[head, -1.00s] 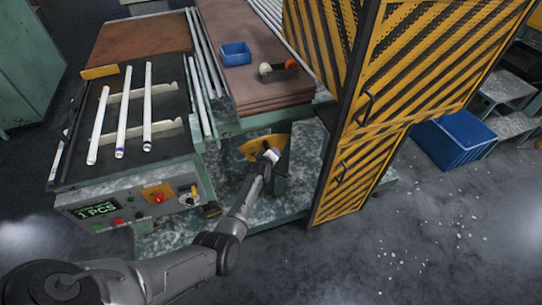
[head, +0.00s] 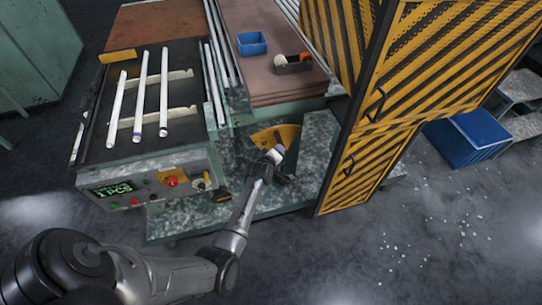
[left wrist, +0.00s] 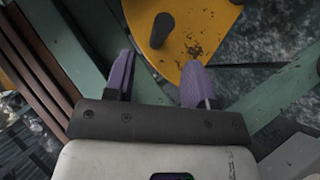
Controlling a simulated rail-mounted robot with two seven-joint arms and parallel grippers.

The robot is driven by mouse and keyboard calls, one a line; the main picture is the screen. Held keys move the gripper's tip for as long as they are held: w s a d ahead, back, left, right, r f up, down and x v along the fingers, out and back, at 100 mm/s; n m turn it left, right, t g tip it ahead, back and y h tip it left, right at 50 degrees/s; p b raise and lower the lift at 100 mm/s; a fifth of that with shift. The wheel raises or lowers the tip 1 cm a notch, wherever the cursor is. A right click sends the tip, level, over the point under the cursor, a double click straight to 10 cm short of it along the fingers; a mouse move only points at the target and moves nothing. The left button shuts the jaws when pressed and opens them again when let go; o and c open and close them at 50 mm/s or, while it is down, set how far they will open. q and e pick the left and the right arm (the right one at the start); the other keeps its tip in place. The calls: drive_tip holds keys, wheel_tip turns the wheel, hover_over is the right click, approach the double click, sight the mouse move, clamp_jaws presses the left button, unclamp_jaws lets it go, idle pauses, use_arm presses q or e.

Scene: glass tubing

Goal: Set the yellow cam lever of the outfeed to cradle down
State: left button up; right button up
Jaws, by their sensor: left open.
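The yellow cam lever piece (head: 265,138) is a fan-shaped plate low on the machine, under the brown stacked top. In the left wrist view the yellow plate (left wrist: 205,22) fills the top middle, with a dark peg (left wrist: 161,29) and a dark round bolt standing out of it. My left gripper (head: 279,152) is in front of the plate and partly covers it. In the left wrist view its purple fingers (left wrist: 158,78) are apart with nothing between them. The peg appears beyond the fingertips, between them in the picture; contact cannot be told. My right gripper is not in view.
A green metal frame bar (left wrist: 275,93) runs close beside the right finger. Left is the control panel (head: 150,187) under a bed with white tubes (head: 142,95). A yellow-black striped guard door (head: 365,165) stands right. The floor in front is open.

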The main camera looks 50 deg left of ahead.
use_arm(q)
drive_tip(key=p+v, duration=0.1)
drive_tip(key=v, duration=0.4)
drive_tip(key=shift+s, duration=0.1)
idle(0.4)
